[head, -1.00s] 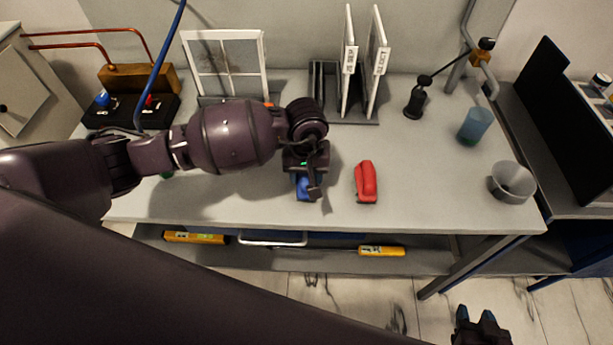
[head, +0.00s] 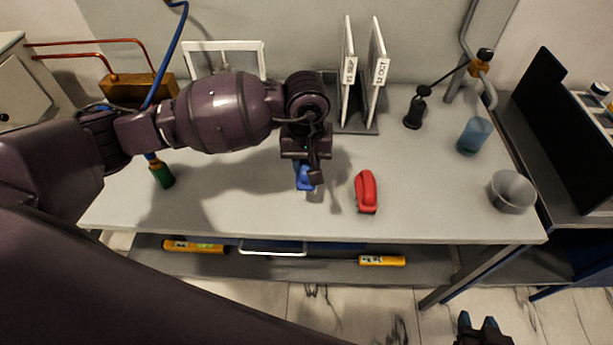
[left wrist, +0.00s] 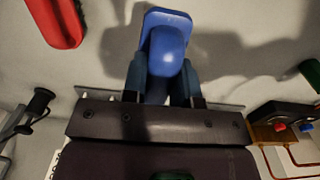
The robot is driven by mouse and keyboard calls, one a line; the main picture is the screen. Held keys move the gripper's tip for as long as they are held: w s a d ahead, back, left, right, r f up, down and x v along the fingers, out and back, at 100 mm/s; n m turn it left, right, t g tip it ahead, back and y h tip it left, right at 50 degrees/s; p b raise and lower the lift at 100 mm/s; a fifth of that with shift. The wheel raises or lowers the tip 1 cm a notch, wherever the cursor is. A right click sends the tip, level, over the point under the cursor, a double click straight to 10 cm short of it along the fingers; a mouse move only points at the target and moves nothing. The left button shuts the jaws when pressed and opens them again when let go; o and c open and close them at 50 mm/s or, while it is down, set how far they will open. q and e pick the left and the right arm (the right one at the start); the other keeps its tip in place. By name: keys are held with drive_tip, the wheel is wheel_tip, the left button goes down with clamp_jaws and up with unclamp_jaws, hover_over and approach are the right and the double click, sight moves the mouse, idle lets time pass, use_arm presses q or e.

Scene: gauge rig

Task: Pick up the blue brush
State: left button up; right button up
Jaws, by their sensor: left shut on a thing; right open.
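The blue brush (head: 306,178) is at my left gripper (head: 305,170), over the middle of the bench. In the left wrist view the blue brush (left wrist: 167,40) sits between the two fingers of my left gripper (left wrist: 163,75), which are shut on it. Its shadow falls apart from it on the bench top, so it appears to be held above the surface. The gripper body hides part of it in the head view. My right gripper (head: 478,328) is open and empty, low at the right, over the floor in front of the bench.
A red brush (head: 366,190) lies on the bench (head: 430,200) just right of my left gripper. Two labelled white panels (head: 377,70) stand in a rack behind. A blue cup (head: 474,135) and a grey bowl (head: 511,191) stand at the right. A green-ended tool (head: 162,174) is at left.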

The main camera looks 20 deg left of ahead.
use_arm(q)
wheel_tip(320, 180, up, 12)
drive_tip(key=shift+r, duration=0.2)
use_arm(e)
drive_tip(key=shift+s+f, duration=0.1)
drive_tip(key=shift+f, duration=0.2)
